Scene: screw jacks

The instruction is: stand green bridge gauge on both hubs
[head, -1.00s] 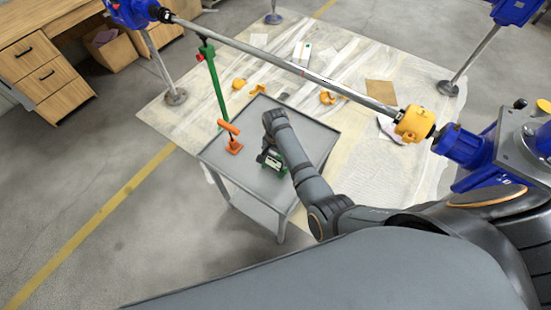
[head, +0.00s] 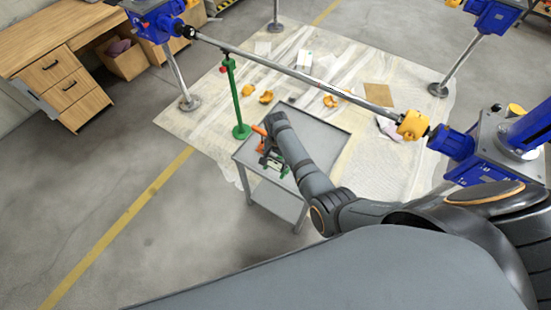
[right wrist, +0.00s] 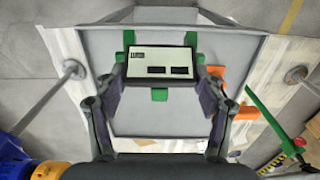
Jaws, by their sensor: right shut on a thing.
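The green bridge gauge (right wrist: 160,65) has a pale display face with dark windows and green parts at both sides and below. In the right wrist view it sits between the two fingers of my right gripper (right wrist: 160,84), which is shut on it. In the head view the gauge (head: 273,163) is partly hidden by my right forearm, above the small grey cart. A long steel shaft (head: 300,75) spans the back, with a dark hub (head: 185,31) at its left end and a yellow hub (head: 413,125) at its right end. The gauge is apart from both. My left gripper is not in view.
The grey cart (head: 325,128) carries an orange tool (head: 259,130) beside the gauge. A green stand (head: 236,100) rises under the shaft near its left end. Blue screw jacks (head: 158,20) stand at the shaft ends. Open floor lies left of the cart (head: 150,230).

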